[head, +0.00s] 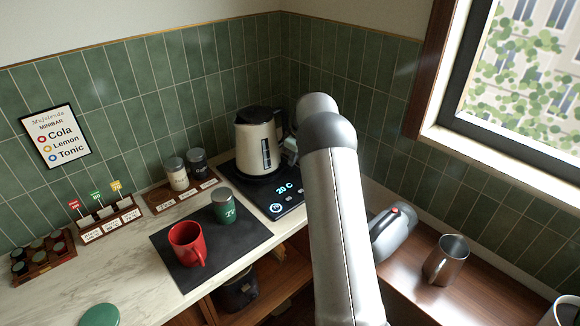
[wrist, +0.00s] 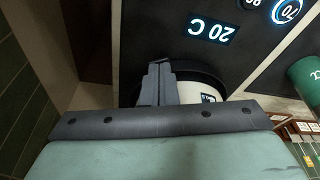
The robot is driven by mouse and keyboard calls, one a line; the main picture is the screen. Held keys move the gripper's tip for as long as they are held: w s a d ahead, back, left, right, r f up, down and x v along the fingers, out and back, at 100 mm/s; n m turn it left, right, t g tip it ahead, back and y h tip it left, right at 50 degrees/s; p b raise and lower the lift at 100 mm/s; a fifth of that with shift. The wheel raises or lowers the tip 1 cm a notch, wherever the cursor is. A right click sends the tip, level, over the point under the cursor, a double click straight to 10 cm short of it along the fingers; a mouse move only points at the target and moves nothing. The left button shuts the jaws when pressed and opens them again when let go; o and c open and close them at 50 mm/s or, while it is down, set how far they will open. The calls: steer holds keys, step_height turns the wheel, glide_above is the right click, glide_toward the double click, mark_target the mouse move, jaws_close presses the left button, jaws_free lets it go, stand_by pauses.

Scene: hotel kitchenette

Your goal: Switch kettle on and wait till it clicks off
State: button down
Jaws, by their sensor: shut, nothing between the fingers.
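The cream kettle (head: 256,150) with its black lid and handle stands upright on its black base (head: 262,194) at the back of the counter. The base display (head: 285,188) is lit and reads 20 C. In the wrist view the display (wrist: 208,29) appears upside down, and part of the kettle (wrist: 192,90) shows behind my fingers. My gripper (wrist: 158,72) is shut and empty, close to the kettle and base; I cannot tell whether it touches them. In the head view my arm hides most of the gripper, and the kettle's right side is partly covered.
Two jars stand on a wooden tray (head: 168,200). A grey flask (head: 393,233) and metal pitcher (head: 446,260) are on the wooden counter at right.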

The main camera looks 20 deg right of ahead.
steer(key=shift+s+b+x, duration=0.2)
steer(key=shift+b+x, duration=0.65)
steer(key=shift+x, duration=0.2)
steer(key=shift+d+r, duration=0.15)
steer(key=shift+s+d+r+b, duration=0.25)
steer(key=shift+s+d, duration=0.2)
steer(key=shift+s, duration=0.15)
steer(key=shift+s+d+r+b, duration=0.2)
steer(key=shift+s+d, duration=0.25)
steer(key=shift+s, duration=0.2)
steer(key=b+v, duration=0.1)
steer(key=v, duration=1.6)
steer(key=shift+r, duration=0.25)
steer(key=shift+s, duration=0.1)
